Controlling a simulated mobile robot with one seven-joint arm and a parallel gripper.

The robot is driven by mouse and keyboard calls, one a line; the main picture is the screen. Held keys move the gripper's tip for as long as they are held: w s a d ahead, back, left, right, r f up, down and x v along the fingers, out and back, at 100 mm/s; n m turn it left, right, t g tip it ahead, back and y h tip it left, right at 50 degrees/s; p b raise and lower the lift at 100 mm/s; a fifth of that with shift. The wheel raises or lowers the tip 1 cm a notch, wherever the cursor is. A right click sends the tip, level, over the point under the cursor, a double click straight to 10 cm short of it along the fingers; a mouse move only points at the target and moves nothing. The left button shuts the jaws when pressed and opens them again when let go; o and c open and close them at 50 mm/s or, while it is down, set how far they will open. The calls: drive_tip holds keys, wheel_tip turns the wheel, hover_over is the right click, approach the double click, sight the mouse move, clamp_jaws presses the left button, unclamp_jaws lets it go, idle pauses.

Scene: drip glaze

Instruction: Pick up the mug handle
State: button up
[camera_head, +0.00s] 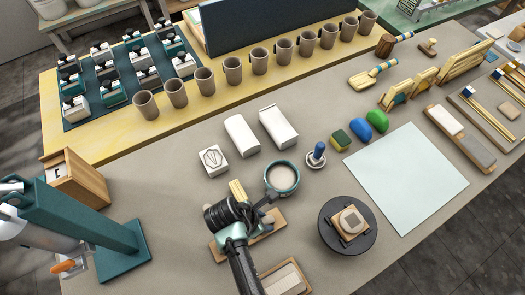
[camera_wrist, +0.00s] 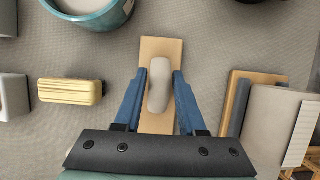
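The mug handle (camera_wrist: 159,88) is a pale grey-beige, rounded, elongated piece. It lies lengthwise on a narrow wooden board (camera_wrist: 160,48) in the middle of the wrist view. My gripper (camera_wrist: 160,74) is open, with one blue finger on each side of the handle. The gaps are narrow, and I cannot tell whether either finger touches it. In the head view my gripper (camera_head: 264,203) is over the wooden board (camera_head: 276,217), and the arm hides the handle.
A teal-rimmed bowl (camera_head: 282,177) stands just beyond the board, with a yellow ribbed block (camera_wrist: 70,91) to its left. A round dark turntable (camera_head: 334,241) is to the right. Another board with a grey block (camera_head: 284,280) lies nearer. Several brown mugs (camera_head: 204,79) line the back.

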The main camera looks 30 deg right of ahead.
clamp_jaws()
drive_tip(key=shift+r, duration=0.1)
